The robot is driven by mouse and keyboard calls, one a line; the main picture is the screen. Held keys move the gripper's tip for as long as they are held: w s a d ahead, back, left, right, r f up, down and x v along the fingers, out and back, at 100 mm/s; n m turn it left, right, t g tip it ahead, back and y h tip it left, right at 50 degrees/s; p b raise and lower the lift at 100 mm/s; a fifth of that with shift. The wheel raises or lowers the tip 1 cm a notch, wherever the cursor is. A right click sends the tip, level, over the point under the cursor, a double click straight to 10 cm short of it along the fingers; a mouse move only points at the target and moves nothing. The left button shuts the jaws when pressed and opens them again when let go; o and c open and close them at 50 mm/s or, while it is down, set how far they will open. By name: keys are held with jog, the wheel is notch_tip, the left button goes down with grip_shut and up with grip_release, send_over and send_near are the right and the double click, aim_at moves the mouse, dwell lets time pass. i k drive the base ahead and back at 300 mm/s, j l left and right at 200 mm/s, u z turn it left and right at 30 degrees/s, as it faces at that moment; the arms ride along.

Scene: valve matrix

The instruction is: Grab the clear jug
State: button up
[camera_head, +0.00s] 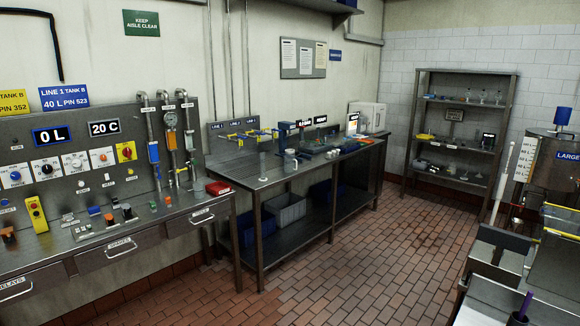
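A small clear upright vessel (263,165), which may be the clear jug, stands near the left end of the steel workbench (262,185). It is too small to make out a handle or spout. Several small clear glass pieces (483,97) also stand on the upper shelf of the rack at the back right; I cannot tell if one is a jug. My gripper is not in view.
A control panel with knobs and drawers (117,246) fills the left. Blue and grey bins (286,208) sit under the workbench. The metal rack (412,125) stands at the back. A large drum (560,185) and steel surfaces crowd the right. The tiled floor (370,250) between is clear.

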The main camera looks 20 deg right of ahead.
aim_at(290, 163)
jog(key=i+j+u, duration=0.25)
jog(key=i, duration=0.3)
jog(key=i+z, duration=0.2)
jog(key=i, duration=0.35)
jog(key=i+j+z, duration=0.2)
jog(key=i, duration=0.35)
jog(key=i+l+z, duration=0.2)
jog(key=i+z, duration=0.3)
jog(key=i+l+z, duration=0.1)
jog(key=i+z, duration=0.25)
jog(key=z, duration=0.15)
jog(key=i+j+z, duration=0.15)
jog(key=i+z, duration=0.3)
jog(key=i+u, duration=0.2)
jog(key=i, duration=0.2)
jog(key=i+l+u, duration=0.2)
jog(key=i, duration=0.15)
jog(key=i+l+u, duration=0.2)
jog(key=i, duration=0.2)
jog(key=i+l+u, duration=0.15)
jog(key=i+u, duration=0.3)
jog(key=i+l+u, duration=0.3)
jog(key=u, duration=0.15)
jog(key=i, duration=0.1)
